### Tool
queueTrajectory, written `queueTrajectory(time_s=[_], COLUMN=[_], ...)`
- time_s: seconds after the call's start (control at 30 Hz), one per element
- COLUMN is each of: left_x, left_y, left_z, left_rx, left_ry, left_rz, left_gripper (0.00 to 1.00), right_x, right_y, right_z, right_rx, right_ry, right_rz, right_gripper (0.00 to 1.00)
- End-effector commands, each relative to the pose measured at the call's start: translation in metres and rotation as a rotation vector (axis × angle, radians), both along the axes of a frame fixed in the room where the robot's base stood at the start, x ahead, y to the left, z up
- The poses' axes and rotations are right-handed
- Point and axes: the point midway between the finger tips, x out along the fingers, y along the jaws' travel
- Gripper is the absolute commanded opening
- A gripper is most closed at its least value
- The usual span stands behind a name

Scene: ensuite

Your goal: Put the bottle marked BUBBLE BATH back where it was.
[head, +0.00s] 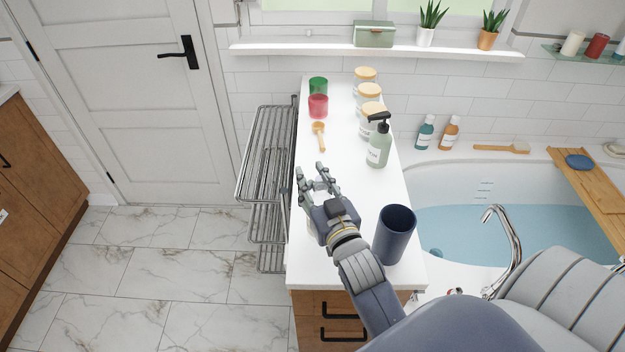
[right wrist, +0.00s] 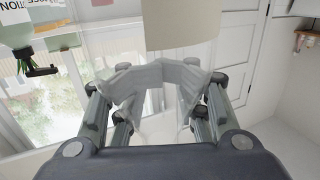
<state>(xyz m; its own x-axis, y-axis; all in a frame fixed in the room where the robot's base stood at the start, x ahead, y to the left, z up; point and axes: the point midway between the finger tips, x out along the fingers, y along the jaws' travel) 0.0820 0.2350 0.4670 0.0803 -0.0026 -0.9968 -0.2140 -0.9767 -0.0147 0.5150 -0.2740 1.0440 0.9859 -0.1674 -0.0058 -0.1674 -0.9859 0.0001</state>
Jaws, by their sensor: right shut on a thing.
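My right gripper (head: 318,174) is over the white counter top, left of the dark blue cup. In the right wrist view it (right wrist: 155,95) is shut on a clear, pale thing (right wrist: 150,82) between its fingers; I cannot tell what it is, and the hand mostly hides it in the head view. A teal bottle (head: 425,133) and an orange bottle (head: 449,134) stand upright side by side on the bath's back ledge. Their labels are too small to read, so I cannot tell which is marked BUBBLE BATH. My left gripper is not in view.
The counter (head: 345,185) holds a green pump bottle (head: 378,147), lidded jars (head: 367,93), a red cup (head: 318,106), a green cup (head: 318,86), a wooden scoop (head: 319,131) and the dark blue cup (head: 394,236). A wire rack (head: 268,165) is on its left; the bath (head: 460,190) is right.

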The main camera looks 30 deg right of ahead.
Motion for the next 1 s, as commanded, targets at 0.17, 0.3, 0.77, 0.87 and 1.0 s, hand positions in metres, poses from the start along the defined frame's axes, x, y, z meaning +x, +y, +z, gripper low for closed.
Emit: queueTrajectory(time_s=[0.17,0.3,0.77,0.87,1.0], left_x=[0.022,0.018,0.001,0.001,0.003], left_y=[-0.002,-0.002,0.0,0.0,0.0], left_z=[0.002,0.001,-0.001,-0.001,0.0], left_rx=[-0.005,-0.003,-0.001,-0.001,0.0], left_ry=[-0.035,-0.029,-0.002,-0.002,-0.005], left_rz=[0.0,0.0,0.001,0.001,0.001], left_gripper=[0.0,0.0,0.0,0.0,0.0], right_x=[0.0,0.0,0.0,0.0,-0.002], right_y=[0.0,0.0,0.0,0.0,0.001], right_z=[-0.003,-0.003,-0.006,-0.006,-0.004], right_rx=[0.0,0.0,0.0,0.0,0.0], right_ry=[-0.002,-0.002,0.0,0.0,0.001], right_rz=[0.0,0.001,0.001,0.001,0.001], right_gripper=[0.0,0.0,0.65,0.65,0.65])
